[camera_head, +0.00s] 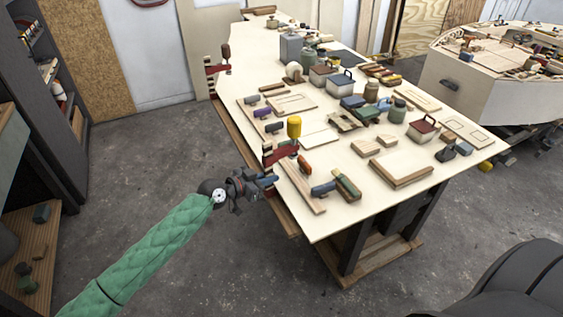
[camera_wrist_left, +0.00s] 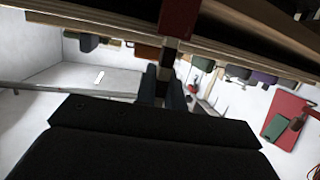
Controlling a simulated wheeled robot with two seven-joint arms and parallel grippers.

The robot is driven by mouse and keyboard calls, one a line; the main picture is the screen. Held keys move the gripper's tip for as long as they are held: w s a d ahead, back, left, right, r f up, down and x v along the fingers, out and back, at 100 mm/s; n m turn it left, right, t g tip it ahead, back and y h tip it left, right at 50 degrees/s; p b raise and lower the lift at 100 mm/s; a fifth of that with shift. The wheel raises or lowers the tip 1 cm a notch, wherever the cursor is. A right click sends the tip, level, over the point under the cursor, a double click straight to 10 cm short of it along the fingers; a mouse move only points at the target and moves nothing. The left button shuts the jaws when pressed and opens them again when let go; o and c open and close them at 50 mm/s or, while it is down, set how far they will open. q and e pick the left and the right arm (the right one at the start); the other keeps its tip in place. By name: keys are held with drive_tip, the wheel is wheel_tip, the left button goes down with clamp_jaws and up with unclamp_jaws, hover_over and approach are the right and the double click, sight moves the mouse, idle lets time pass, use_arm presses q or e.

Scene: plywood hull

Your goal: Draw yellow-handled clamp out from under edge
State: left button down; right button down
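The yellow-handled clamp sits at the near left edge of the plywood-topped workbench (camera_head: 400,208). Its yellow handle (camera_head: 294,127) stands upright above the top, and its red body (camera_head: 280,155) lies over the edge. In the left wrist view, red and dark clamp parts (camera_wrist_left: 175,20) hang below the bench's underside. My left gripper (camera_head: 268,181) is just outside the edge, at the clamp's lower part. In the left wrist view its two dark blue fingers (camera_wrist_left: 163,88) stand close together, with the clamp's lower part in line between them. Whether they press on it is unclear. My right gripper is out of view.
Another red clamp (camera_head: 221,65) grips the edge farther back. A lower board (camera_head: 250,163) runs below the edge. The floor left of the bench is clear.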

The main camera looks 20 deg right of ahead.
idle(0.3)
use_arm(q)
drive_tip(key=shift+s+a+r+b, duration=0.1)
drive_tip(key=shift+a+b, duration=1.3)
drive_tip(key=shift+a, duration=1.2)
drive_tip(key=shift+s+a+b, duration=0.1)
drive_tip(key=shift+a+b, duration=1.55)
drive_tip(key=shift+a, duration=0.65)
